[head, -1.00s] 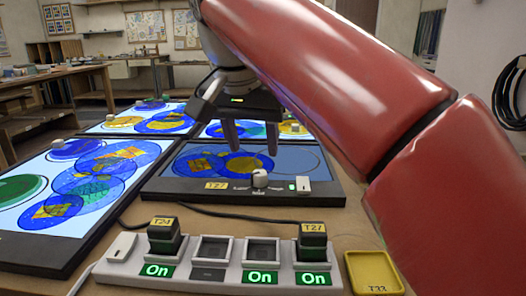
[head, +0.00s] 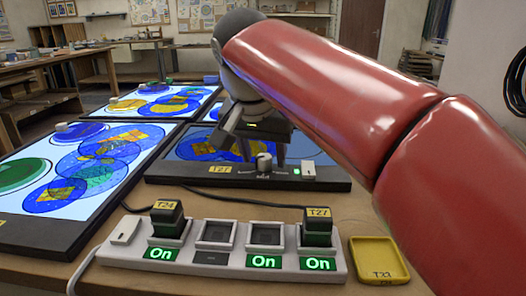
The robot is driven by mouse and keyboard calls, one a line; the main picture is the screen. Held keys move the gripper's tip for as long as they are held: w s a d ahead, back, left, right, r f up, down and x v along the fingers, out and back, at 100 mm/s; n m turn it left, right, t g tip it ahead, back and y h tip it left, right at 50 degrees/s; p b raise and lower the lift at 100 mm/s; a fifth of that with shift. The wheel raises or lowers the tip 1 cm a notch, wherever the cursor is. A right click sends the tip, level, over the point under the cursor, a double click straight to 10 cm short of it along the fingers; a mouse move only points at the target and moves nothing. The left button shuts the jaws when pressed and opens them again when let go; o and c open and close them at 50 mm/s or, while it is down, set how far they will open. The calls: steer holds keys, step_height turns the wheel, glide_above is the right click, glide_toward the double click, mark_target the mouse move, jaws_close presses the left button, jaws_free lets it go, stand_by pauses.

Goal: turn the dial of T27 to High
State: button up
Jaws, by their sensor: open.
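The light panel T27 (head: 180,171) lies flat on the table with a yellow label T27 (head: 220,170) on its front edge. Its dial (head: 264,162) is a round pale knob on that edge, left of a small green light and a white switch. The dial's scale marks are too small to read. My gripper (head: 262,154) is open and points down over the panel, one finger to each side of the dial in the picture. I cannot tell whether the fingers touch the dial. My arm hides the panel's right part.
A power strip (head: 222,262) in front holds plugs T24 (head: 166,222) and T27 (head: 318,228), with green On signs. A yellow tray T33 (head: 378,262) is at right. Brightly lit panels (head: 75,170) lie to the left and behind. A dark cable runs between panel and strip.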

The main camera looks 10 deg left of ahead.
steer(key=c, duration=1)
steer(key=shift+n, duration=0.3)
steer(key=n+y, duration=0.2)
steer(key=n, duration=0.2)
steer(key=shift+d, duration=0.15)
steer(key=n+y, duration=0.1)
steer(key=n, duration=0.1)
steer(key=n+g, duration=0.1)
steer(key=n, duration=0.2)
steer(key=shift+w+d+n+y, duration=0.1)
steer(key=shift+n+y, duration=0.2)
steer(key=shift+y, duration=0.1)
steer(key=n+g+y, duration=0.1)
steer(key=n, duration=0.2)
steer(key=shift+w+n, duration=0.1)
steer(key=shift+n, duration=0.3)
steer(key=n+g, duration=0.1)
steer(key=n, duration=0.2)
steer(key=shift+w+d+n, duration=0.1)
steer(key=shift+n, duration=0.2)
steer(key=n+g, duration=0.1)
steer(key=n, duration=0.2)
steer(key=n+g, duration=0.1)
steer(key=n, duration=0.2)
steer(key=shift+w+g, duration=0.15)
steer(key=shift+g, duration=0.25)
steer(key=shift+n, duration=0.3)
